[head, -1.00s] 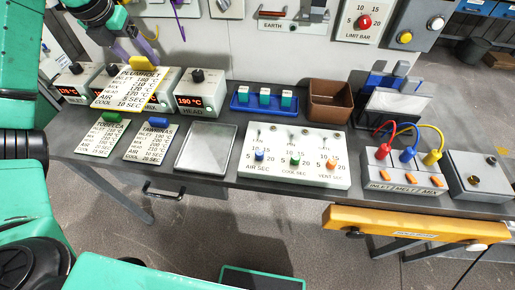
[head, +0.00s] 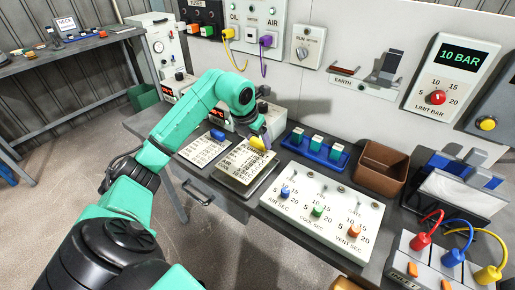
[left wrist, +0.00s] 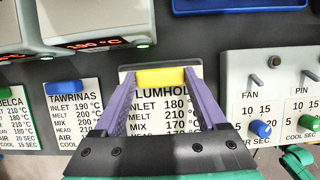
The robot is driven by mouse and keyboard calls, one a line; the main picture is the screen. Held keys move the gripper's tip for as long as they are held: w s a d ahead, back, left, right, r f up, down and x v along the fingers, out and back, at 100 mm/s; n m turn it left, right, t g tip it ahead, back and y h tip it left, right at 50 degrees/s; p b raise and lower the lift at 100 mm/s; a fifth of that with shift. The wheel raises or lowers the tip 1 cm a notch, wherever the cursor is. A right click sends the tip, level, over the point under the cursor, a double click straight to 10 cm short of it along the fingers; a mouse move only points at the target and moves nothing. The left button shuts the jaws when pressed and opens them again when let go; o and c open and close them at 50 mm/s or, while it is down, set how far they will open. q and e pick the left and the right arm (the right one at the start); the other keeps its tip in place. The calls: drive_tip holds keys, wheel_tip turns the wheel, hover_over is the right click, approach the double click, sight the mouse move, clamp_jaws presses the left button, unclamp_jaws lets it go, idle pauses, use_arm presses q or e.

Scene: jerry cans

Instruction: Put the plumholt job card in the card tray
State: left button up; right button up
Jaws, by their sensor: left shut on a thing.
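The plumholt job card (head: 243,166) is a pale printed card with a yellow grip. My left gripper (head: 260,143) is shut on that grip. In the left wrist view the purple fingers (left wrist: 166,78) clasp the yellow grip, and the plumholt card (left wrist: 160,117) lies between them, its first letter hidden. The card tray (head: 265,188) is a shallow grey metal tray, mostly hidden beneath the card. The card is over the tray; I cannot tell whether it touches the bottom.
The Tawrinas card (head: 205,149), with a blue grip, lies left of the tray. The timer panel with knobs (head: 320,212) stands close on the right. A blue rack (head: 315,150) and a brown bin (head: 381,168) are behind. Heater boxes (left wrist: 88,22) stand at the back left.

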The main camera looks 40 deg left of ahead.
sight(256, 147)
use_arm(q)
wheel_tip(256, 147, down, 3)
drive_tip(key=shift+a+f, duration=0.1)
drive_tip(key=shift+f, duration=0.4)
drive_tip(key=o, duration=1.3)
drive_tip(key=shift+r, duration=0.3)
drive_tip(key=b+v, duration=0.1)
drive_tip(key=v, duration=1.1)
drive_tip(key=shift+f, duration=0.15)
